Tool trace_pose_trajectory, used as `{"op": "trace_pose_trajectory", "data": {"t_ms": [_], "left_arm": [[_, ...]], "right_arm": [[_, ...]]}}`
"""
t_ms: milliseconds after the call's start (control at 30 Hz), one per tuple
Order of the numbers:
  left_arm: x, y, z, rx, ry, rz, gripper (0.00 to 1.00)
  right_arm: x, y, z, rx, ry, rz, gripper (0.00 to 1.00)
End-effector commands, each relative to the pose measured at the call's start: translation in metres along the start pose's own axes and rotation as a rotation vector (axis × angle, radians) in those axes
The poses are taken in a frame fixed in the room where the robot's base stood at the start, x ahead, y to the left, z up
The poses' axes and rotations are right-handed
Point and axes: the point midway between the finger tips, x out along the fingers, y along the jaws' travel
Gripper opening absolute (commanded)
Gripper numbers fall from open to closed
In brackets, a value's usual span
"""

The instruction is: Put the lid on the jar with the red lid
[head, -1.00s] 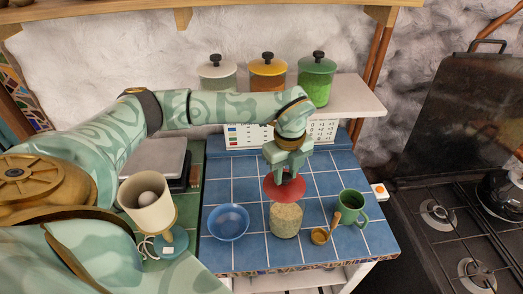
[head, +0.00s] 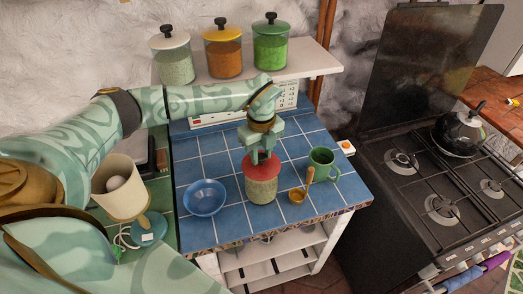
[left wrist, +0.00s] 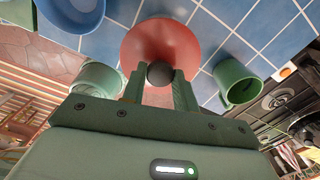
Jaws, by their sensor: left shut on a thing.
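The red lid (head: 258,167) is a round disc with a dark knob. My left gripper (head: 261,158) is shut on that knob, which shows between the fingers in the left wrist view (left wrist: 160,74). The lid, seen there as a red disc (left wrist: 160,40), hides the top of the glass jar (head: 262,191) of pale grain in the head view. The jar stands upright on the blue tiles. I cannot tell whether lid and jar touch. A pale green rounded thing (left wrist: 98,76), perhaps the jar, shows left of the fingers in the wrist view. My right gripper is out of view.
A blue bowl (head: 204,199) stands left of the jar. A wooden-handled scoop or small pot (head: 298,195) and a green mug (head: 322,164) stand to its right. Three lidded jars stand on the shelf (head: 296,63) behind. The stove (head: 420,165) is at right.

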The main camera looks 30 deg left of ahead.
Motion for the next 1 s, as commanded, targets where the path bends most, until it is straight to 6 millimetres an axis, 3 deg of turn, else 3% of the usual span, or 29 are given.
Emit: {"op": "trace_pose_trajectory", "data": {"t_ms": [1000], "left_arm": [[0.0052, -0.0005, -0.0005, 0.0, 0.0, -0.001, 0.05]], "right_arm": [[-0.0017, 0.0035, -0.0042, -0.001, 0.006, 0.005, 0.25]]}}
